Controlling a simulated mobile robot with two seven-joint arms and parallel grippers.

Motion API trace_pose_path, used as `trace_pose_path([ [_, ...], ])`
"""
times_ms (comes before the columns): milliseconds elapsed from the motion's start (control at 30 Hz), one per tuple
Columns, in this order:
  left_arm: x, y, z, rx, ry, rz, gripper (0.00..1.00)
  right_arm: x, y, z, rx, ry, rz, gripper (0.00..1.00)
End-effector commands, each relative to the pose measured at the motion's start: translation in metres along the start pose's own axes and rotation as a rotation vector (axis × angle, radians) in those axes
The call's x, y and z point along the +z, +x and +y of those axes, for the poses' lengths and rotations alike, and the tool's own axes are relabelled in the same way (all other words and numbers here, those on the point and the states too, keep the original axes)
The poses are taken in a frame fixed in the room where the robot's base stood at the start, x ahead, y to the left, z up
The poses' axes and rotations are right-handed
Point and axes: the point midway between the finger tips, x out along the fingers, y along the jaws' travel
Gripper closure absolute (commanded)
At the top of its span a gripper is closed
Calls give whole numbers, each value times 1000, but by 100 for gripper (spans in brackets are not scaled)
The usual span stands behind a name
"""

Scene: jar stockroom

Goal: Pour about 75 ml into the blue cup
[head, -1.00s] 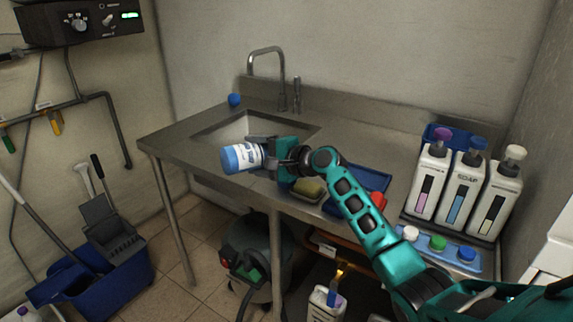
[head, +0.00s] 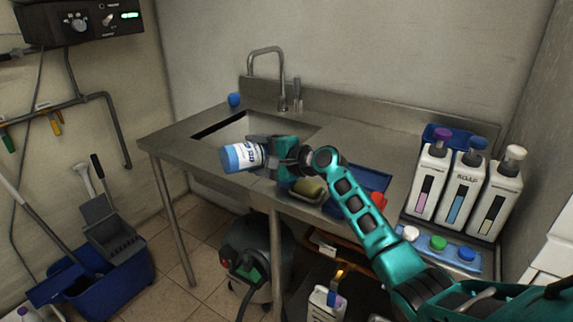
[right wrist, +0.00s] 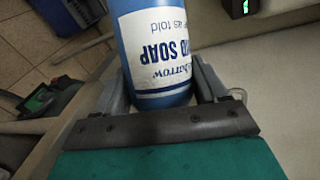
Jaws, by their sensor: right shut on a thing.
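My right gripper (head: 260,153) is shut on a blue bottle (head: 231,160) with a white label, held above the front edge of the sink. The bottle lies nearly sideways, its plain blue end to the left. In the right wrist view the bottle (right wrist: 157,55) sits between both fingers, and its label reads upside down, ending in "SOAP". I cannot see its opening or any liquid. A small blue object that looks like the blue cup (head: 234,100) stands on the counter's back left, apart from the gripper. My left gripper is not in view.
The steel sink (head: 215,130) has a tall tap (head: 282,85) behind it. A sponge (head: 308,188) lies in a dish by a blue tray (head: 372,180). The counter left of the basin is clear.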

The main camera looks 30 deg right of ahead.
Motion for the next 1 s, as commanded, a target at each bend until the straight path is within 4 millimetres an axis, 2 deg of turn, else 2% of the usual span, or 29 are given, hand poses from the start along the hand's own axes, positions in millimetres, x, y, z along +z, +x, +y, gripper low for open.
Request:
trace_pose_path([
  [100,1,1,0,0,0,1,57,2,5,16,88,-230,62,65],
  [200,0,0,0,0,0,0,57,6,8,22,129,-339,94,65],
  [433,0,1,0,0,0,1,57,7,10,27,148,-385,109,65],
  [600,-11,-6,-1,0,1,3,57,6,10,28,172,-445,126,65],
  [1000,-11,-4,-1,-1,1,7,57,6,10,30,174,-448,127,65],
])
